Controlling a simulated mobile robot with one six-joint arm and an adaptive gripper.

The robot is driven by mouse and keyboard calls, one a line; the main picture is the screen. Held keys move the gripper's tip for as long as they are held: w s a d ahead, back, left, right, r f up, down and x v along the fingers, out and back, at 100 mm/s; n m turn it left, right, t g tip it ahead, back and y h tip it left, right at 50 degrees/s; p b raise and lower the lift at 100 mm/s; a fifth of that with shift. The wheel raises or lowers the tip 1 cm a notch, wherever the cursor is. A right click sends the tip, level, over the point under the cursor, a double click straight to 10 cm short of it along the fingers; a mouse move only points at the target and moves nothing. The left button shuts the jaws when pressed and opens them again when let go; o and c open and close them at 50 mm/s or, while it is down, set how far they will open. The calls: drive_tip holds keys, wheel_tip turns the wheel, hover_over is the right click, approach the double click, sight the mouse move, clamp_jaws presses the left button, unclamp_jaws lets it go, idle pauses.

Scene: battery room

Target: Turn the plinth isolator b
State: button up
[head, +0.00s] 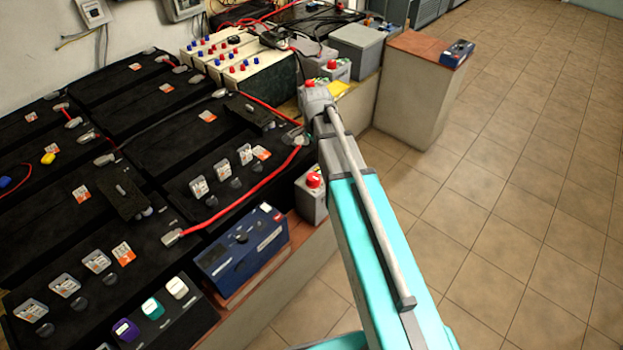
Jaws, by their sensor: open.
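Small grey boxes with red knobs stand along the edge of the tiled plinth. One grey box with a red knob (313,181) stands at the near side, left of my arm, partly hidden by it. Another grey box with a red knob (333,66) stands farther back, beyond the end of my arm. A further red knob (309,84) shows right by the grey end of my arm, its body hidden. I cannot read any label that tells which is isolator b. My teal arm reaches up from the bottom, and my gripper does not show.
Black battery blocks (160,145) with red cables fill the left. A blue instrument box (240,246) sits on the plinth's near ledge. A yellow piece (337,89) lies near the arm's end. A tile-topped block (420,48) stands at the back. The tiled floor (510,190) right is clear.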

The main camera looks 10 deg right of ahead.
sight(313, 177)
drive_tip(key=shift+f, duration=0.1)
wheel_tip(313, 177, down, 14)
drive_tip(key=b, duration=1.3)
drive_tip(key=shift+w+a+r+b, duration=0.1)
drive_tip(key=shift+w+r+b, duration=0.1)
drive_tip(key=shift+b, duration=0.2)
drive_tip(key=c, duration=1.1)
drive_tip(key=shift+a, duration=0.15)
drive_tip(key=shift+c, duration=0.2)
drive_tip(key=shift+s, duration=0.1)
